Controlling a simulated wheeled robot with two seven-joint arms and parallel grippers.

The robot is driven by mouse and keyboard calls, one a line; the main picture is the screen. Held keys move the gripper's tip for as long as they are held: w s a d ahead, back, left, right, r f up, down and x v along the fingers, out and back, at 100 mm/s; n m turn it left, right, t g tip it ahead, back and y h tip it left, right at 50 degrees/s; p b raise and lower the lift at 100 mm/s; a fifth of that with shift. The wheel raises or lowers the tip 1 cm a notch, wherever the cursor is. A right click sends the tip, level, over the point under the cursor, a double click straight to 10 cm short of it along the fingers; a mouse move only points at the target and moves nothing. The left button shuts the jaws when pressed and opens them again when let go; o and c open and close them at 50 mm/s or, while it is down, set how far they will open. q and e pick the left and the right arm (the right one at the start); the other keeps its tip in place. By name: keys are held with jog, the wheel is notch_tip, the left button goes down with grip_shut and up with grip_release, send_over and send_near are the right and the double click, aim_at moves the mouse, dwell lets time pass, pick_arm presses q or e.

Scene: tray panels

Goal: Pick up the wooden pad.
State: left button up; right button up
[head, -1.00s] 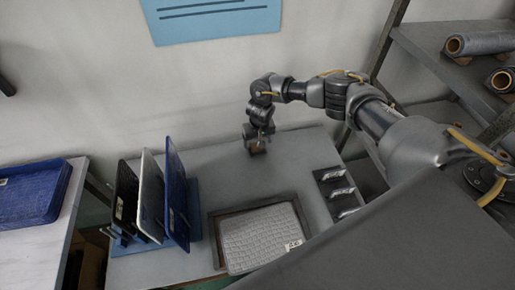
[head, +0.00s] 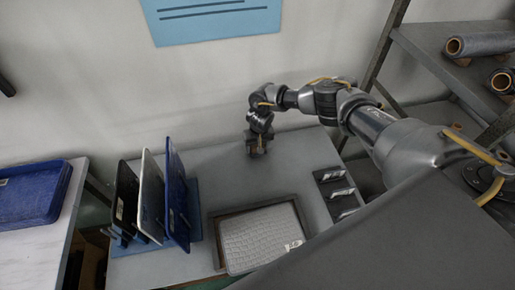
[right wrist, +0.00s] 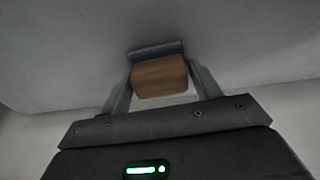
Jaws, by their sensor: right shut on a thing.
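The wooden pad (right wrist: 160,77) is a small brown block with a blue-grey strip (right wrist: 155,48) along its far side in the right wrist view. My right gripper (right wrist: 160,80) is shut on it, with one finger on each side. In the head view my right gripper (head: 257,150) points down at the back of the grey table (head: 225,172) and mostly hides the pad. I cannot tell whether the pad touches the tabletop. My left gripper is not in view.
A rack holds upright panels (head: 178,200) on the left of the table. A framed tray with a pale textured panel (head: 255,238) lies in front. A dark strip with several labelled pieces (head: 335,190) is at right. Blue trays (head: 35,190) sit on the left table.

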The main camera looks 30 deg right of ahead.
jog(key=shift+r, duration=0.1)
jog(key=shift+r, duration=0.3)
notch_tip(320, 180, up, 3)
jog(key=shift+a+f+b, duration=0.15)
jog(key=shift+f+b, duration=0.05)
jog(key=shift+b, duration=0.1)
jog(key=s+a+r+p, duration=0.2)
jog(key=s+a+r, duration=0.6)
jog(key=a, duration=0.3)
jog(key=shift+r, duration=0.8)
jog(key=shift+a, duration=0.1)
